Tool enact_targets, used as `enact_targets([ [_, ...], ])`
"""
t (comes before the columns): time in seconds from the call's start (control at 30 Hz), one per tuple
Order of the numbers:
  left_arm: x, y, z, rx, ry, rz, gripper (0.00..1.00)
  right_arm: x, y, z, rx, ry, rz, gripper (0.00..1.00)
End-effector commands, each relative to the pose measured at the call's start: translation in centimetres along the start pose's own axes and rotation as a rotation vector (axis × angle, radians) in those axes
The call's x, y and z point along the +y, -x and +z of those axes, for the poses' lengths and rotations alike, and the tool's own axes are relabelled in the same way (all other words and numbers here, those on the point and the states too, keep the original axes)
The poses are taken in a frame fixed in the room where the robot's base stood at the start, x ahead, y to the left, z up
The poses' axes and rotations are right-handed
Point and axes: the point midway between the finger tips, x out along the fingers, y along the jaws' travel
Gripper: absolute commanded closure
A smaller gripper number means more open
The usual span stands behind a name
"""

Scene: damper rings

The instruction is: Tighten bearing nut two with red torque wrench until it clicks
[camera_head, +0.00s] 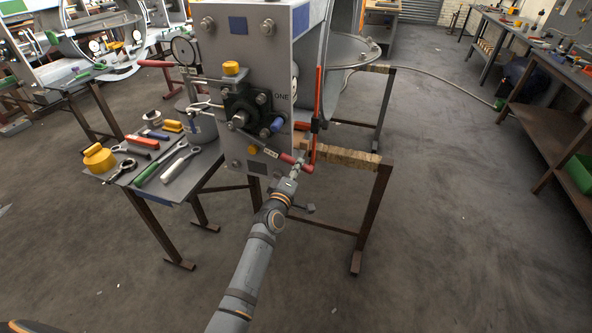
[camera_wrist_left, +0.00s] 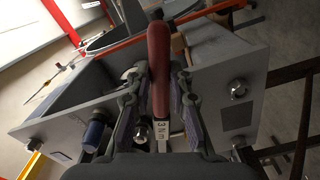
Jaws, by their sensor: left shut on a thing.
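The red torque wrench (camera_head: 287,158) runs up and left from my left gripper (camera_head: 298,169) across the front of the grey housing panel (camera_head: 268,178). In the left wrist view my left gripper (camera_wrist_left: 160,85) is shut on the red handle of the wrench (camera_wrist_left: 159,62), which lies between both fingers; a white label sits below the handle. The wrench's head end lies near the lower bolts of the dark bearing block (camera_head: 241,108). I cannot tell whether it sits on a nut, or which nut is number two. My right gripper is not in view.
A small tool table (camera_head: 177,183) at the left holds several wrenches, coloured tools and a yellow pot (camera_head: 98,157). A dial gauge (camera_head: 184,51) stands at the panel's left. A brown trestle (camera_head: 371,205) stands at the right. The floor in front is clear.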

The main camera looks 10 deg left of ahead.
Motion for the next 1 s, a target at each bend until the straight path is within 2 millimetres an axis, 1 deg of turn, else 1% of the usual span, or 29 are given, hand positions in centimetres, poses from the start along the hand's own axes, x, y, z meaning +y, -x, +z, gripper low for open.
enact_targets([
  [0.17, 0.16, -0.03, -0.10, 0.002, -0.001, 0.003, 1.00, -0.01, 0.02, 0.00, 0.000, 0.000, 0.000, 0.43],
  [0.2, 0.16, -0.03, -0.10, 0.002, -0.001, 0.003, 0.74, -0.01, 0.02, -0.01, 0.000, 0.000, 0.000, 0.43],
  [0.37, 0.14, -0.02, -0.08, 0.002, 0.000, 0.003, 0.53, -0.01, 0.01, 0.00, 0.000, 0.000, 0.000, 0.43],
  [0.6, -0.08, 0.03, 0.06, -0.001, 0.002, -0.002, 0.54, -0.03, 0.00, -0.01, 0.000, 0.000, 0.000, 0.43],
  [0.73, -0.06, 0.02, 0.05, -0.001, 0.002, -0.001, 0.72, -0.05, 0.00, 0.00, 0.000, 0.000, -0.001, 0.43],
  [1.0, -0.03, 0.00, 0.00, 0.000, 0.000, 0.001, 0.72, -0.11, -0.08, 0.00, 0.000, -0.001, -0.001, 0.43],
])
